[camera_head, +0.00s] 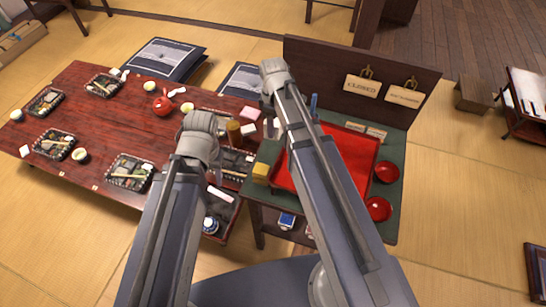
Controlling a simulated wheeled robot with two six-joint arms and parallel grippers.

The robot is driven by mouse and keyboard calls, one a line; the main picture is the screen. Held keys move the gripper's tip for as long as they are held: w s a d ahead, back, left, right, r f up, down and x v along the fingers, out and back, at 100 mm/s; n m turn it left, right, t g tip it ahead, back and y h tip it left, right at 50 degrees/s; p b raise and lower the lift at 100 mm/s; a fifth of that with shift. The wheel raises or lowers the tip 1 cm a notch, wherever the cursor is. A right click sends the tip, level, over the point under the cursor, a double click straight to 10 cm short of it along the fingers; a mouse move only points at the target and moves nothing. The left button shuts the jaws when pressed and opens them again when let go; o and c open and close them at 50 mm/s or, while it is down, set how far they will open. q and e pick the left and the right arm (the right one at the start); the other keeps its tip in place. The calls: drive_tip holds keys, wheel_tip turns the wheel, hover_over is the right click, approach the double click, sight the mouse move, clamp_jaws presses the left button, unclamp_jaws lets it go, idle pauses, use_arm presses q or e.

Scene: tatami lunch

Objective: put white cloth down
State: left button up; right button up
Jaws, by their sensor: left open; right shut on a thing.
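My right gripper (272,104) is over the left edge of the green-topped stand (393,218), beside the red tray (361,150). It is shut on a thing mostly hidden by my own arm. A small pale patch below the wrist may be the white cloth (277,125), but its shape is not clear. My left gripper (217,158) is open over the right end of the dark red table (110,180); its fingers are largely hidden behind its wrist.
Black lunch boxes (130,172), cups and a red teapot (162,106) stand on the table. A yellow block (261,172) sits at the stand's left edge, and red bowls (379,208) at its right. A dark upright board (318,70) with hanging signs closes the stand's back.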

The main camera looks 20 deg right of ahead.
drive_tip(key=shift+f+b, duration=5.05)
drive_tip(key=shift+f, duration=0.05)
drive_tip(key=shift+r, duration=0.15)
drive_tip(key=o, duration=1.2)
drive_tip(key=shift+f, duration=0.2)
drive_tip(key=shift+r, duration=0.1)
wheel_tip(320, 180, up, 12)
drive_tip(key=p, duration=1.2)
drive_tip(key=shift+r, duration=0.15)
drive_tip(key=s+a+m+h, duration=0.1)
drive_tip(key=s+a+m, duration=0.6)
drive_tip(key=s+a, duration=0.3)
drive_tip(key=shift+s+a, duration=0.25)
drive_tip(key=shift+s, duration=1.95)
